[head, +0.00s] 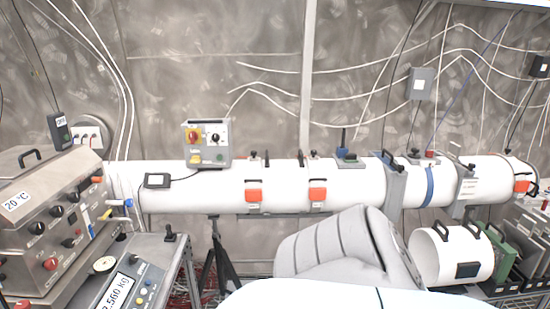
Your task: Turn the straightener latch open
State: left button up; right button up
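A long white horizontal tube (220,202) runs across the middle of the head view. Two orange latches sit on its front side, a left one (254,196) and a right one (317,195). Another orange latch (522,187) is at the tube's far right end. I cannot tell which of them belongs to the straightener, nor clearly whether they are open or shut. Neither of my grippers shows in this view.
A steel control panel (50,215) and a scale readout (118,290) stand at the left. A grey switch box (206,142) sits on the tube. A loose white cylinder (450,254) lies at the right. A grey ribbed shape (325,248) hides space below the tube.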

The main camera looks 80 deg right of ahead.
aim_at(400, 167)
jog(key=z, duration=3.35)
